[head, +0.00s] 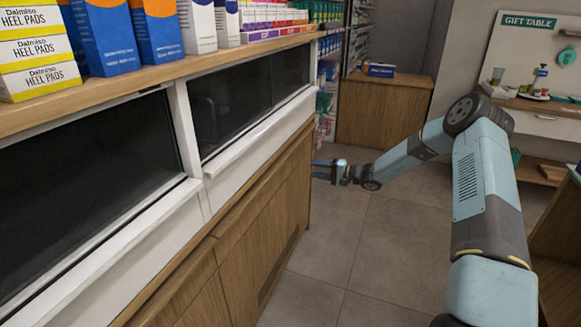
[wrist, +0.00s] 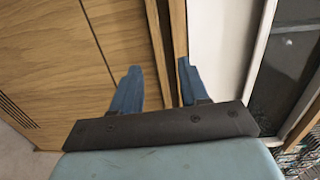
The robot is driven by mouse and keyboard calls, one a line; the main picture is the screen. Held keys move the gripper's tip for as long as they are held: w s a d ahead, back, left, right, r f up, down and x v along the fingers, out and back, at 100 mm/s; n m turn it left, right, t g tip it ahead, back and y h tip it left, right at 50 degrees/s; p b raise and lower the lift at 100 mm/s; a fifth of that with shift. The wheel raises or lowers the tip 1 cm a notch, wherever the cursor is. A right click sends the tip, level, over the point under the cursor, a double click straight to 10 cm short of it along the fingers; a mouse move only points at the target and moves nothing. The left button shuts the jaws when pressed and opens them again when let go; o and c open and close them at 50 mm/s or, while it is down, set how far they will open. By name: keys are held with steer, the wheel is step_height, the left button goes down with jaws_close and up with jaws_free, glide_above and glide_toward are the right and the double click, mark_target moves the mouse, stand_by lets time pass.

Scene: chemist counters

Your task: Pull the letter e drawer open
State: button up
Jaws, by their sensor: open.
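My gripper (head: 317,170) is open beside the right end of the long counter in the head view. In the wrist view its two blue fingers (wrist: 160,67) point at the counter front, with nothing held between them. A wooden edge with a dark gap (wrist: 164,40) runs between the fingertips. A wooden panel (wrist: 125,35) lies on the left of that gap and a white panel (wrist: 218,40) on the right. I cannot tell whether the fingers touch the wood. The wooden front (head: 250,240) also shows in the head view. No letter e is readable on any front.
Dark glass panels (head: 90,165) in white frames sit above the wood. Boxes, including heel pads (head: 40,55), stand on the counter top (head: 150,85). Tiled floor (head: 330,245) is clear beside the counter. A wooden cabinet (head: 385,110) and a gift table (head: 540,105) stand farther back.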

steer(key=w+f+t, duration=0.1)
steer(key=f, duration=0.1)
glide_toward(283, 164)
steer(key=shift+m, duration=0.4)
steer(key=x, duration=0.7)
steer(key=shift+w+a+f, duration=0.1)
steer(key=shift+w+a, duration=0.1)
steer(key=shift+a, duration=0.15)
jaws_close()
